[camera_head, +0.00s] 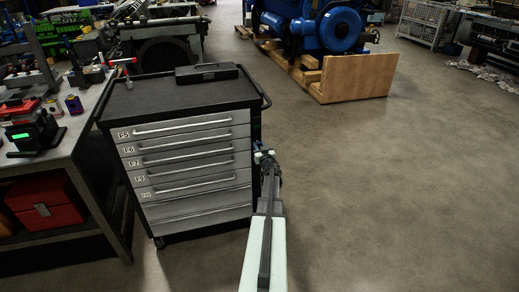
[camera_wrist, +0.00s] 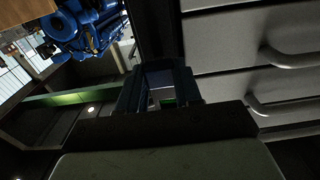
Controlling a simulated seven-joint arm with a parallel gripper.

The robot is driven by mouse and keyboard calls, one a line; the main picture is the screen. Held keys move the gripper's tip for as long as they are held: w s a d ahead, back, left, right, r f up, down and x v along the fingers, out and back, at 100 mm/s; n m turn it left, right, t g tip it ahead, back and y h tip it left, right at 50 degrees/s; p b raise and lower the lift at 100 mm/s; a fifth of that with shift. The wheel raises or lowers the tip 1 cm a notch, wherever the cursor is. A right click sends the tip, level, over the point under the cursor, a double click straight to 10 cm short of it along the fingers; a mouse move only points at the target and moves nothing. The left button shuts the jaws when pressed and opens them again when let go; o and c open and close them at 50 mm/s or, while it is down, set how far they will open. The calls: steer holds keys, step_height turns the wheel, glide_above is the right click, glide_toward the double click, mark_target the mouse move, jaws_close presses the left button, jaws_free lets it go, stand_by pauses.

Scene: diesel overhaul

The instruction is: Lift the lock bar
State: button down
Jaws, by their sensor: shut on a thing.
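The grey drawer cabinet (camera_head: 187,165) stands in the middle of the head view, all its drawers shut. The lock bar (camera_wrist: 149,35) appears as a dark upright strip along the cabinet's edge in the wrist view, beside the drawer fronts. My gripper (camera_head: 264,157) is at the cabinet's right front edge, about level with the middle drawers. In the wrist view my gripper (camera_wrist: 159,70) has its blue-grey fingers at the lower end of that strip, shut on it. The exact contact is dark and partly hidden by the fingers.
A black case (camera_head: 207,73) lies on the cabinet top, with a red-handled tool (camera_head: 125,70) at its left rear. A workbench (camera_head: 75,140) stands close on the left. A blue engine (camera_head: 310,28) sits on wooden supports behind. The floor to the right is clear.

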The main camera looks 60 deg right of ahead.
steer(key=c, duration=0.8)
jaws_free()
steer(key=shift+r, duration=0.2)
steer(key=shift+o, duration=0.2)
steer(key=v, duration=1.3)
steer(key=shift+s+a, duration=0.25)
